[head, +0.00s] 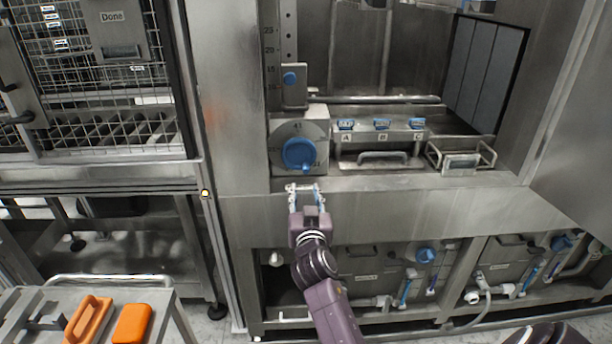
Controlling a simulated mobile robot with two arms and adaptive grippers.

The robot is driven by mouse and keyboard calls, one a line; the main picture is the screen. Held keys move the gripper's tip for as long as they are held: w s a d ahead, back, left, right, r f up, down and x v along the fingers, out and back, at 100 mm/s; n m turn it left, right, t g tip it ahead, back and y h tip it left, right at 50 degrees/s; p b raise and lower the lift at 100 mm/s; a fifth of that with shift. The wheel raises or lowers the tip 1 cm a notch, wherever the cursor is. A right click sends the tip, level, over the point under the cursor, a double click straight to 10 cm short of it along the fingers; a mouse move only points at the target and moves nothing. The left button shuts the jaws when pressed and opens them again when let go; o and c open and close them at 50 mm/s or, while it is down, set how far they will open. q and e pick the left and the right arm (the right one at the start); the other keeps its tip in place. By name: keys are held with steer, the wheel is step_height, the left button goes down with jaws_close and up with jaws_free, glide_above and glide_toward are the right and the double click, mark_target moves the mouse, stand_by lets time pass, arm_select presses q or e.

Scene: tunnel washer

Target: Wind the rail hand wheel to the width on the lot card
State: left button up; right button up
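A blue hand wheel with a knob (298,153) sits on a round grey dial plate with numbers, on the front of the steel machine. I cannot tell which of the two belongs to the rail. My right gripper (305,189) is just below the dial in the picture, its fingers apart with nothing between them. It appears apart from the wheel. My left gripper is out of view. No lot card is readable.
A wire basket (460,160) is further right. Orange items (132,323) lie on a cart (105,295) at lower left. A cage rack (95,80) stands left.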

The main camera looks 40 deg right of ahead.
mark_target(306, 173)
steer(key=shift+d+r+p+x, duration=0.15)
steer(key=shift+r+x, duration=0.15)
steer(key=shift+x, duration=1)
steer(key=shift+r+p+x, duration=0.2)
steer(key=shift+r+x, duration=0.05)
steer(key=shift+x, duration=1.1)
steer(key=shift+d+r+p+x, duration=0.15)
steer(key=shift+r+x, duration=0.15)
steer(key=shift+x, duration=1)
steer(key=shift+s, duration=0.2)
steer(key=shift+c, duration=0.5)
jaws_close()
